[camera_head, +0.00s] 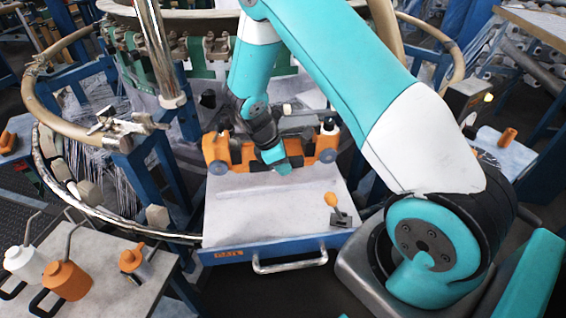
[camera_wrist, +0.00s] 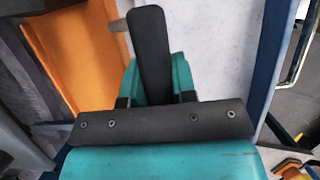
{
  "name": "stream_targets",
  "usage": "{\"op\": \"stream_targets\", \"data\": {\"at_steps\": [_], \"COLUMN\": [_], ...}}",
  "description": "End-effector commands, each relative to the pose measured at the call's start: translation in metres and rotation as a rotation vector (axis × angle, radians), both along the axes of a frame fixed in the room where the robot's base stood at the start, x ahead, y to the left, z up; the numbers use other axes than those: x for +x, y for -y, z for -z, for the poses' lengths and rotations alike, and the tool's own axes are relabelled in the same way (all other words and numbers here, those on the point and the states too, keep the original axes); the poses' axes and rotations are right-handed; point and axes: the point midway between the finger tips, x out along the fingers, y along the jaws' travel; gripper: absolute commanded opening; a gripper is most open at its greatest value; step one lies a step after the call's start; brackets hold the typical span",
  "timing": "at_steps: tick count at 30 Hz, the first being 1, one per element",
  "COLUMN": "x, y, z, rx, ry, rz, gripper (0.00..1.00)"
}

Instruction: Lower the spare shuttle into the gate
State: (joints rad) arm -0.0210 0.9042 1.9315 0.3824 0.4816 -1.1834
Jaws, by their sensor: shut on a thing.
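The spare shuttle (camera_head: 218,150) is an orange body with dark bands, small wheels at its lower corners and a white-and-black spool at its right end. It lies crosswise at the far end of the gate. My gripper (camera_head: 276,158) is shut on its middle from above and hides part of it. The gate (camera_head: 270,204) is a pale panel in a blue frame with a label and a front handle. I cannot tell whether the shuttle touches it. In the wrist view an orange surface (camera_wrist: 80,50) fills the left, beside my gripper's dark finger (camera_wrist: 150,50).
A lever with an orange knob (camera_head: 332,199) stands on the gate's right front. The loom's curved rail (camera_head: 100,212) runs along the left. The gate's front half is mostly clear.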

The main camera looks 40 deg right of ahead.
Motion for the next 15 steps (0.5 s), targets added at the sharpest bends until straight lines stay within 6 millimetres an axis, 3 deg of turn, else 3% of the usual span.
{"op": "stream_targets", "data": {"at_steps": [8, 15], "x": [0.001, 0.001], "y": [0.000, 0.001], "z": [0.036, 0.031], "rx": [-0.001, -0.001], "ry": [0.004, 0.004], "rz": [0.001, 0.002], "gripper": [0.00, 0.00]}}
